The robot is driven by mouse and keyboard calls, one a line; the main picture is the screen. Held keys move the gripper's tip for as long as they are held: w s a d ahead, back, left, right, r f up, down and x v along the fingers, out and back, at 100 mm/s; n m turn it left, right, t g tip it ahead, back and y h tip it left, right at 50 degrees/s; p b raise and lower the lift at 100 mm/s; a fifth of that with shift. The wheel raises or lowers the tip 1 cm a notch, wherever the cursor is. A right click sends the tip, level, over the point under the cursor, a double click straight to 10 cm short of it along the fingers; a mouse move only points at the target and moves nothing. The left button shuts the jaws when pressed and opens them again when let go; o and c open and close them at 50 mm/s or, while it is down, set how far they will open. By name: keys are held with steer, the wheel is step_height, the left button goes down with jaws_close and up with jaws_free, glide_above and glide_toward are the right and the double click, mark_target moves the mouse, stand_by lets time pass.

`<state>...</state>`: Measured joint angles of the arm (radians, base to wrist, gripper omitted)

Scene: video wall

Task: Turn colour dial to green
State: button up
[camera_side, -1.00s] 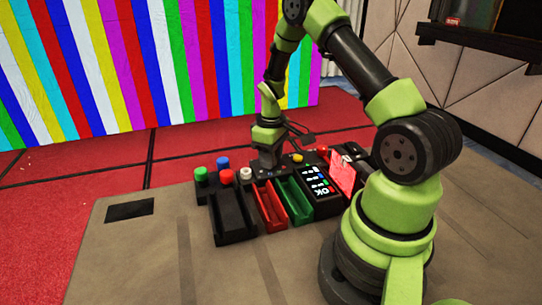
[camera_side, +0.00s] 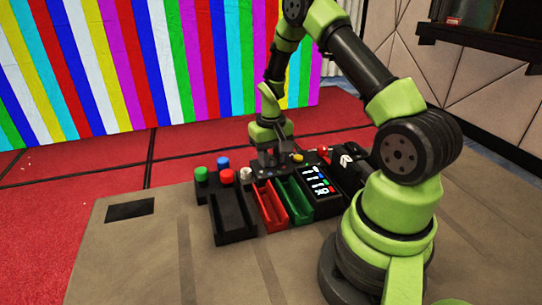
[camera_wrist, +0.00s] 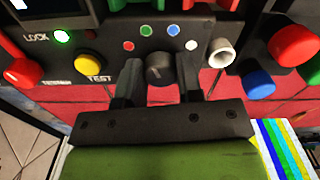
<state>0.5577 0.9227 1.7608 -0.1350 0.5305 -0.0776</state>
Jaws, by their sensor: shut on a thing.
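The colour dial (camera_wrist: 158,68) is a dark round knob on the black control panel. In the wrist view, an arc of red (camera_wrist: 128,45), green (camera_wrist: 145,30), blue (camera_wrist: 173,29) and white (camera_wrist: 191,44) dots lies around it. My gripper (camera_wrist: 160,76) is shut on the dial, with one dark finger on each side. I cannot tell surely which colour the dial points to. In the side view my gripper (camera_side: 268,158) is down at the panel, and it hides the dial.
A yellow TEST button (camera_wrist: 88,65) and a lit green LOCK lamp (camera_wrist: 61,36) are at the left in the wrist view. A white hollow knob (camera_wrist: 221,52) and coloured buttons are at the right. Red (camera_side: 270,205) and green (camera_side: 294,200) trays and a display (camera_side: 318,183) stand nearby.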

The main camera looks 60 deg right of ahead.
mark_target(271, 157)
stand_by(0.4)
steer(key=o, duration=0.9)
steer(key=shift+r, duration=0.15)
step_height(271, 157, up, 10)
steer(key=shift+f, duration=0.15)
steer(key=a+r+t, duration=0.2)
steer(key=a+r, duration=0.5)
steer(key=r, duration=0.2)
steer(key=s+a+r+n+t, duration=0.1)
steer(key=s+a+r, duration=0.1)
steer(key=s+a, duration=0.2)
steer(key=s+a+r+n+t+y, duration=0.1)
steer(key=s+a+r+t, duration=0.1)
steer(key=s+a, duration=0.3)
steer(key=s+a+r+n+t+y, duration=0.1)
steer(key=s+a+r+t, duration=0.1)
steer(key=s+a+r, duration=0.1)
steer(key=shift+s+a+r, duration=0.1)
steer(key=shift+s+a, duration=0.55)
steer(key=shift+s, duration=0.25)
